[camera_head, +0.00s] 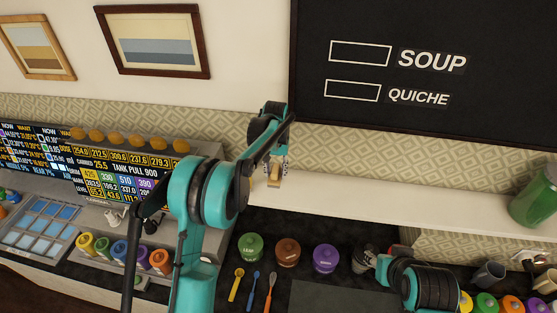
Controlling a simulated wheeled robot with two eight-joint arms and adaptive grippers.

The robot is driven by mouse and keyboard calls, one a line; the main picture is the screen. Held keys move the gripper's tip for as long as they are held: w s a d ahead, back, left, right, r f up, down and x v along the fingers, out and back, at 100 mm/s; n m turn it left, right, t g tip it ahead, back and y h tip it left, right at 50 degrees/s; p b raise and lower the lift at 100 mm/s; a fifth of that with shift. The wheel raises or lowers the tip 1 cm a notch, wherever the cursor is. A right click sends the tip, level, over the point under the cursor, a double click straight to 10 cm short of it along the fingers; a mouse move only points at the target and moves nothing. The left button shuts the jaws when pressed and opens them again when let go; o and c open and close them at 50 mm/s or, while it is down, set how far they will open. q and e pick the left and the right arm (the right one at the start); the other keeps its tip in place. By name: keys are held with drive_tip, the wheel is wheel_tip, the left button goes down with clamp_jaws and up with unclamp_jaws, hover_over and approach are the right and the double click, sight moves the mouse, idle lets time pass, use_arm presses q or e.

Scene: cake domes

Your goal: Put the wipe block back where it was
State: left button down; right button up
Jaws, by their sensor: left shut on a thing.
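My left gripper (277,170) is in the middle of the view, in front of the pale ledge below the black board. It points down and is shut on a small tan block (273,181), which I take to be the wipe block. The block hangs under the fingers, and whether it touches the ledge (330,207) is hard to tell. The black board (430,55) has outlined boxes beside the words SOUP and QUICHE. My right arm (425,284) is low at the right; its fingers cannot be made out.
Green (250,247), brown (288,252) and purple (325,258) lidded jars stand on the dark counter below. Three coloured utensils (254,287) lie before them. A green vessel (535,200) stands at the ledge's right end. The ledge's middle is clear.

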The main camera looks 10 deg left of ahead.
use_arm(q)
drive_tip(key=shift+w, duration=0.35)
drive_tip(key=shift+s+r, duration=0.2)
drive_tip(key=shift+s, duration=0.25)
drive_tip(key=shift+w+f+b, duration=0.2)
drive_tip(key=shift+f+b, duration=0.05)
drive_tip(key=shift+b, duration=0.1)
drive_tip(key=shift+w+f, duration=0.1)
drive_tip(key=shift+f, duration=0.25)
wheel_tip(320, 180, down, 7)
drive_tip(key=b, duration=0.5)
drive_tip(key=shift+b, duration=0.4)
use_arm(e)
wheel_tip(320, 180, down, 6)
drive_tip(key=shift+f, duration=0.15)
use_arm(q)
drive_tip(key=shift+f+b, duration=0.3)
drive_tip(key=shift+f, duration=0.05)
use_arm(e)
drive_tip(key=shift+f, duration=0.35)
use_arm(q)
drive_tip(key=c, duration=1.3)
unclamp_jaws()
drive_tip(key=o, duration=0.6)
